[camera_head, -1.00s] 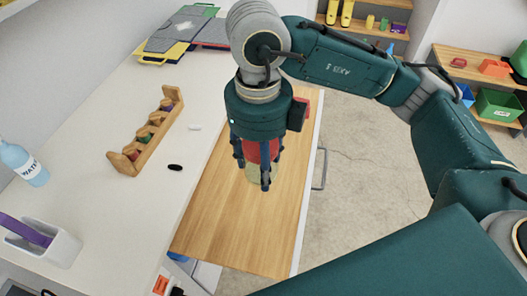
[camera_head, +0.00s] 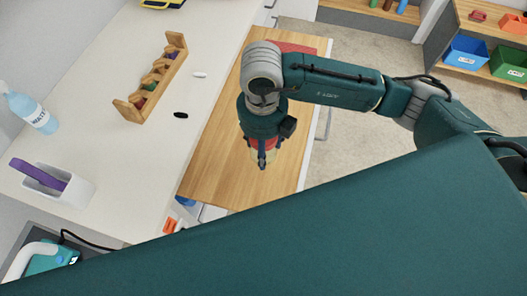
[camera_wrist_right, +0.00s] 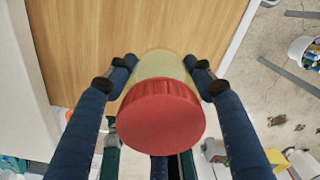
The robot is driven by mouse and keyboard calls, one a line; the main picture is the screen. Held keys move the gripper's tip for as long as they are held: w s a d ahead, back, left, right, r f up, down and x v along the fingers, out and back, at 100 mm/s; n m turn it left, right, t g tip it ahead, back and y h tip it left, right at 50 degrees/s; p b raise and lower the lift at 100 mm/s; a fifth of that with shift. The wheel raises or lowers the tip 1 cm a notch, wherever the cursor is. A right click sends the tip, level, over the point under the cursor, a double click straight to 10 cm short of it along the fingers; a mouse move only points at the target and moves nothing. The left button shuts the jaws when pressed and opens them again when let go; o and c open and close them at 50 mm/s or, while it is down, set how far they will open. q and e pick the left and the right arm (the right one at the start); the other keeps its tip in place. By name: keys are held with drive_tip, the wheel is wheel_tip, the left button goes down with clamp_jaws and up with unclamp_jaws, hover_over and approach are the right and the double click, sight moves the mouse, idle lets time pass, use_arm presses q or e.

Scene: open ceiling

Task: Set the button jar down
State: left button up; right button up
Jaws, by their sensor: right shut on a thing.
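The button jar has a red lid (camera_wrist_right: 160,115) and a pale yellowish body (camera_wrist_right: 163,66), seen from its lid end in the right wrist view. My right gripper (camera_head: 263,166) is shut on the jar, its fingers on opposite sides of it. The jar is over the wooden surface (camera_head: 215,165), which also shows in the right wrist view (camera_wrist_right: 140,22). In the head view the fingers hide most of the jar. I cannot tell whether its bottom touches the wood. My left gripper is not in view.
A red patch (camera_head: 298,48) lies at the wood's far end. Wood around the jar looks clear.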

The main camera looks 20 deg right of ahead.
wheel_tip(320, 180, down, 4)
drive_tip(key=shift+f+p, duration=0.1)
drive_tip(key=shift+p, duration=0.35)
drive_tip(key=shift+f, duration=0.2)
drive_tip(key=shift+f+b, duration=0.2)
drive_tip(key=shift+b, duration=0.1)
drive_tip(key=o, duration=1.3)
drive_tip(key=shift+r, duration=0.1)
